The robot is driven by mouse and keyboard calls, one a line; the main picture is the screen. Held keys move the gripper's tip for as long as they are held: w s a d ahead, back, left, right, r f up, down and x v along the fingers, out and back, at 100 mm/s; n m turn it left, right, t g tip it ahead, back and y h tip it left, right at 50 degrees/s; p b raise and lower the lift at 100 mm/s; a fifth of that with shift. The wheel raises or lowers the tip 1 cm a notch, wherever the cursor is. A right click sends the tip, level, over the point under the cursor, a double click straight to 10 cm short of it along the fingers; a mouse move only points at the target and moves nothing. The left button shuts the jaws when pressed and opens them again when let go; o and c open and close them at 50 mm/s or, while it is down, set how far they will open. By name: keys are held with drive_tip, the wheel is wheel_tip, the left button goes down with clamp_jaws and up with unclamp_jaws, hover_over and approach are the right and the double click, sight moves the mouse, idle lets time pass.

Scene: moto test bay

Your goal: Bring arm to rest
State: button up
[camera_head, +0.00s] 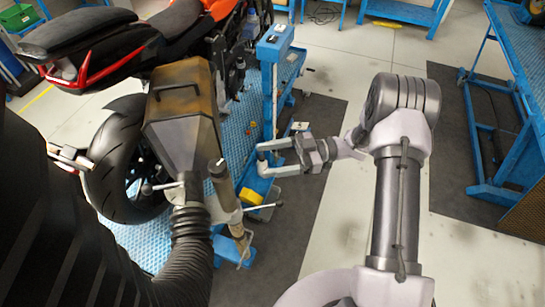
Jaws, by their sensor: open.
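My arm reaches up from the bottom of the head view and bends left at its elbow. My gripper (262,157) points left at mid-height in the picture. Its two fingers are apart, with nothing seen between them. The fingertips show in front of the blue post of the lift beside the motorcycle. I cannot tell from this view how far they are from it.
A motorcycle (105,45) stands on a blue lift (232,130) at left. A brown-topped exhaust hood (180,105) with a ribbed hose (190,240) is before its rear tyre (122,165). A blue workbench (515,55) is at right. Floor (340,65) behind my arm is clear.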

drive_tip(key=shift+d, duration=0.3)
drive_tip(key=shift+w, duration=0.1)
